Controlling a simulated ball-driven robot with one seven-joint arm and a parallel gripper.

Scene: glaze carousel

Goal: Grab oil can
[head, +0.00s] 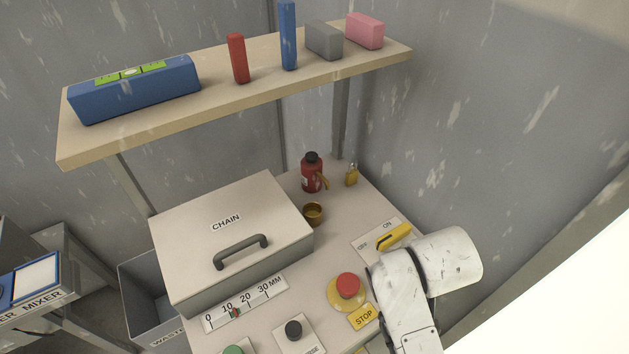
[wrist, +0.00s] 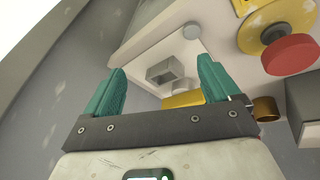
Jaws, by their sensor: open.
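A red can (head: 311,176) with a black cap and a brownish-yellow part on its right side stands upright at the back of the bench in the head view; I take it for the oil can. A small yellow bottle (head: 351,177) stands just right of it, apart from it. Neither shows clearly in the wrist view. My gripper (wrist: 160,75) is open, with two teal fingers apart and nothing held between them. It points towards the switch plate area, near the yellow lever (wrist: 182,100). In the head view my white arm hides the fingers.
A brass cup (head: 313,213) stands in front of the red can. The CHAIN box (head: 190,228) fills the bench's left. The red stop button (head: 348,286) and yellow ON/OFF lever (head: 394,237) are at the right. A shelf (head: 215,98) hangs above, and a wall closes the right side.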

